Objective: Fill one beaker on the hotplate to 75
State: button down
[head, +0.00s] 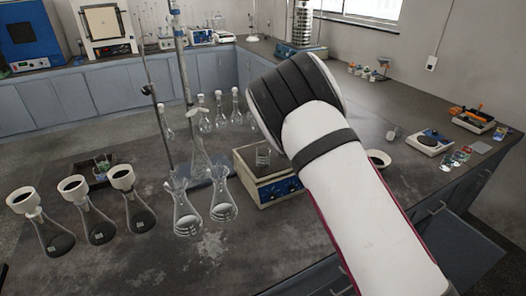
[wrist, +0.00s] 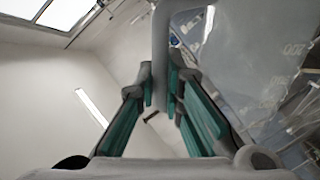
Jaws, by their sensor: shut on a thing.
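The hotplate (head: 272,192) is a beige box with a blue front panel on the bench, just left of my arm. In the wrist view, my gripper (wrist: 161,88) has teal finger pads closed on the grey handle (wrist: 161,35) of a clear graduated jug (wrist: 245,60). The jug's wall and markings fill the right side. Its contents are unclear, and the view looks tilted.
Several conical flasks with funnels (head: 122,180) stand at the left. Two open flasks (head: 223,205) are close left of the hotplate, near a retort stand (head: 158,105). A white dish (head: 379,158) and a scale (head: 428,142) are to the right.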

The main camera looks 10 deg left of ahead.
jog(key=shift+a+f+n, duration=0.45)
jog(key=shift+a+n, duration=0.1)
jog(key=shift+n, duration=0.05)
dwell(4.0)
jog(key=shift+d+r, duration=0.1)
jog(key=d+m, duration=0.1)
jog(key=d+r+m, duration=0.1)
jog(key=shift+d+r+m, duration=0.3)
jog(key=shift+d+m, duration=0.05)
jog(key=shift+m, duration=0.05)
jog(key=shift+f+y, duration=0.3)
jog(key=shift+y, duration=0.1)
jog(key=shift+w+a+f, duration=0.1)
jog(key=shift+a, duration=0.15)
jog(key=shift+d+f+m, duration=0.15)
jog(key=shift+d+m, duration=0.55)
jog(key=d+f+m+t+y+b, duration=0.1)
jog(key=d+f+m, duration=0.2)
jog(key=d+m, duration=0.3)
jog(key=shift+w+d+f+m, duration=0.15)
jog(key=shift+w+f+m, duration=0.15)
jog(key=shift+f, duration=0.05)
